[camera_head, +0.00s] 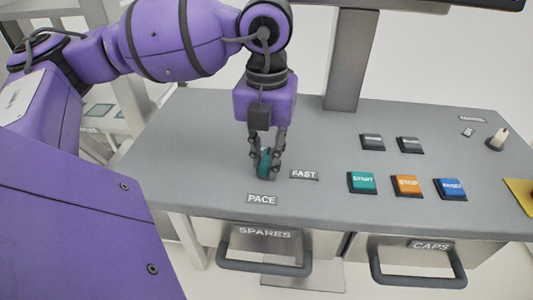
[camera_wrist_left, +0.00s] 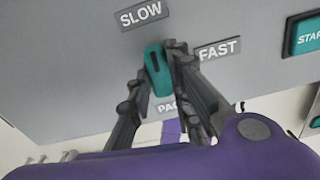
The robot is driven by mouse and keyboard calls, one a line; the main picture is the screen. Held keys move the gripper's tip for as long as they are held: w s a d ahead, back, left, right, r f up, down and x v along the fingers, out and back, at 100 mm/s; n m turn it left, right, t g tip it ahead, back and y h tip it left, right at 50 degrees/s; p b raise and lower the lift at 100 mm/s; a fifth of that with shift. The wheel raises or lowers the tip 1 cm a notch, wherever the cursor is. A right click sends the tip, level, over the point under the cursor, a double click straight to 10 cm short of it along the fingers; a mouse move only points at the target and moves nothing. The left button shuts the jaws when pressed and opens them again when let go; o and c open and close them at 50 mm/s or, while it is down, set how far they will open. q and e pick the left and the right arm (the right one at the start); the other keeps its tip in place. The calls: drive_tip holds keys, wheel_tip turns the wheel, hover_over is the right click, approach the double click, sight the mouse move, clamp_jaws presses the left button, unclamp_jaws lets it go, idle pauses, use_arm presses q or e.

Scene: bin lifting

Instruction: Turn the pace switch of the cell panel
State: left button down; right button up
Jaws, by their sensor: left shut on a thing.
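The pace switch is a teal knob (camera_head: 265,163) on the grey cell panel (camera_head: 200,140), behind the PACE label (camera_head: 262,199) and left of the FAST label (camera_head: 304,174). In the left wrist view the knob (camera_wrist_left: 157,82) shows a dark line at its upper end, pointing roughly towards the SLOW label (camera_wrist_left: 141,14). My left gripper (camera_head: 266,168) reaches down from above and is shut on the knob, one finger on each side; it also shows in the left wrist view (camera_wrist_left: 157,68). The SLOW label is hidden behind the gripper in the head view. My right gripper is not in view.
Right of the knob stand the START (camera_head: 363,182), STOP (camera_head: 407,186) and blue (camera_head: 451,188) buttons, with two dark buttons behind. A pale lever (camera_head: 498,138) stands far right. A post (camera_head: 350,60) rises at the back. SPARES (camera_head: 264,240) and CAPS (camera_head: 420,258) drawers are below.

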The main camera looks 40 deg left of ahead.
sight(266, 159)
use_arm(q)
drive_tip(key=shift+n, duration=0.7)
drive_tip(key=c, duration=1.6)
unclamp_jaws()
wheel_tip(266, 159, up, 12)
drive_tip(key=shift+r, duration=0.1)
